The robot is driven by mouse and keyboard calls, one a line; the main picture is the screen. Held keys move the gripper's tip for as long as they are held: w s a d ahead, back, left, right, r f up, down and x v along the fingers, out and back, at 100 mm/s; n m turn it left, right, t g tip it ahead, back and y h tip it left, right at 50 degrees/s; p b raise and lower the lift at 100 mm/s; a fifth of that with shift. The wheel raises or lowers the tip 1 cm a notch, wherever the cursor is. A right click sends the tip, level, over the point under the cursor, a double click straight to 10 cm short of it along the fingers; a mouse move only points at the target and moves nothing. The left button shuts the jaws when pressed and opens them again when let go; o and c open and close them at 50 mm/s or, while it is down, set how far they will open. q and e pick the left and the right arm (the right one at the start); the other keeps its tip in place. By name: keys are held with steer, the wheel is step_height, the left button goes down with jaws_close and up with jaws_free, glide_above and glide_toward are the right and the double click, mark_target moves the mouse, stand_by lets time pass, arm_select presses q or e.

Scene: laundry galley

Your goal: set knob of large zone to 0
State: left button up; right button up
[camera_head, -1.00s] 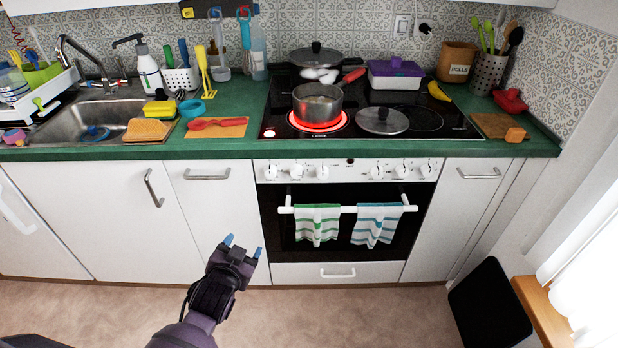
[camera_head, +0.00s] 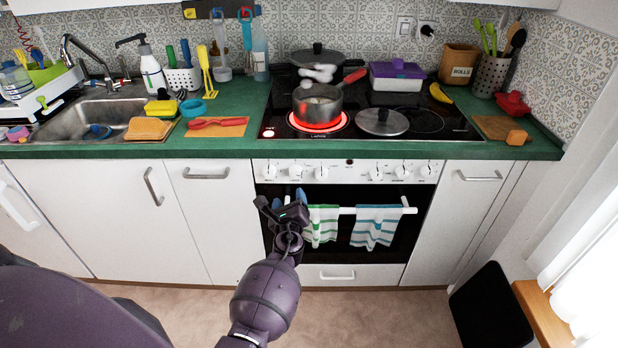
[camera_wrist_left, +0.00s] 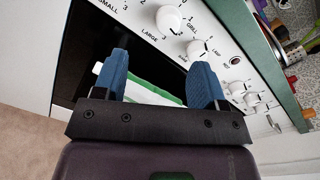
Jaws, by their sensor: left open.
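The oven's white control panel (camera_head: 347,171) carries a row of white knobs. My left gripper (camera_head: 282,201) is open just below the left knobs, in front of the oven door. In the left wrist view its blue fingers (camera_wrist_left: 160,75) stand apart with no knob between them. My right gripper is not in view.
A pot (camera_head: 318,104) stands on a glowing red burner. The oven door's handle bar (camera_head: 347,210) holds two striped towels; the green-striped one (camera_head: 321,226) is close to my left gripper. Another knob (camera_wrist_left: 198,48) sits beside the large-zone knob. The floor in front is clear.

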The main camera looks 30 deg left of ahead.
mark_target(295, 175)
arm_select(q)
steer(key=m, duration=0.6)
steer(key=shift+w+d+f+t, duration=0.15)
steer(key=shift+w+d+t, duration=0.15)
steer(key=shift+d, duration=0.1)
steer(key=b+x, duration=0.1)
steer(key=x, duration=0.3)
steer(key=b+x, duration=0.1)
steer(key=x, duration=0.4)
steer(key=shift+w+d+f, duration=0.1)
steer(key=shift+f, duration=0.1)
steer(key=shift+w+a, duration=0.3)
steer(key=shift+w, duration=0.2)
steer(key=shift+w+a+r, duration=0.1)
steer(key=shift+w, duration=0.05)
